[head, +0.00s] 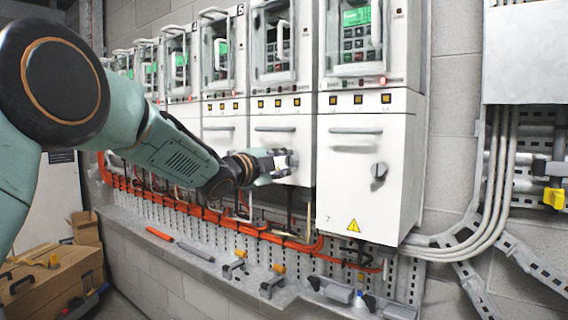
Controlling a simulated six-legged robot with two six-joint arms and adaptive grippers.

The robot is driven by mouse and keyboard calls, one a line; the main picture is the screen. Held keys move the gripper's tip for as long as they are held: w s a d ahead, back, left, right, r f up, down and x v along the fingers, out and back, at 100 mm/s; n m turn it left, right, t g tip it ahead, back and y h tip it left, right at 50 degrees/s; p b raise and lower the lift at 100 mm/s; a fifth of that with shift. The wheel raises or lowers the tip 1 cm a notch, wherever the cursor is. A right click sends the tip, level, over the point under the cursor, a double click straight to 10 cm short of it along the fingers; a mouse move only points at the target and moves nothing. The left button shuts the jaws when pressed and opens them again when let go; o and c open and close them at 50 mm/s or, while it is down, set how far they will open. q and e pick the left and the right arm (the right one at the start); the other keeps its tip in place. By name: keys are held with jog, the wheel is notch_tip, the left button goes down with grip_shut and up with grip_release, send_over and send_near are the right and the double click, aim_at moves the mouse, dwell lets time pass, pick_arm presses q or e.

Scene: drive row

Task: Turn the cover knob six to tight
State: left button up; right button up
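The cover of drive six (285,136) is the white lower panel left of the nearest drive. My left gripper (288,163) reaches in from the left, with its fingertips at the right side of this cover. Cover knob six is hidden by the fingers or too small to make out. I cannot tell whether the fingers are closed on it or only around it. The matching grey knob (379,172) on the nearest cover (350,195), marked 7, is in plain view. My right gripper is not in view.
Orange cables (215,218) run below the drives. A grey ledge (210,262) with clamps and tools lies under them. A grey box (525,55) and conduits (485,190) are at the right.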

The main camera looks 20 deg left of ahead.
pick_arm(q)
jog(key=o, duration=0.4)
jog(key=shift+w, duration=0.25)
jog(key=shift+o, duration=0.2)
jog(key=shift+s, duration=0.1)
jog(key=shift+s, duration=0.15)
jog(key=v, duration=1.1)
jog(key=shift+s+a, duration=0.15)
jog(key=shift+s, duration=0.25)
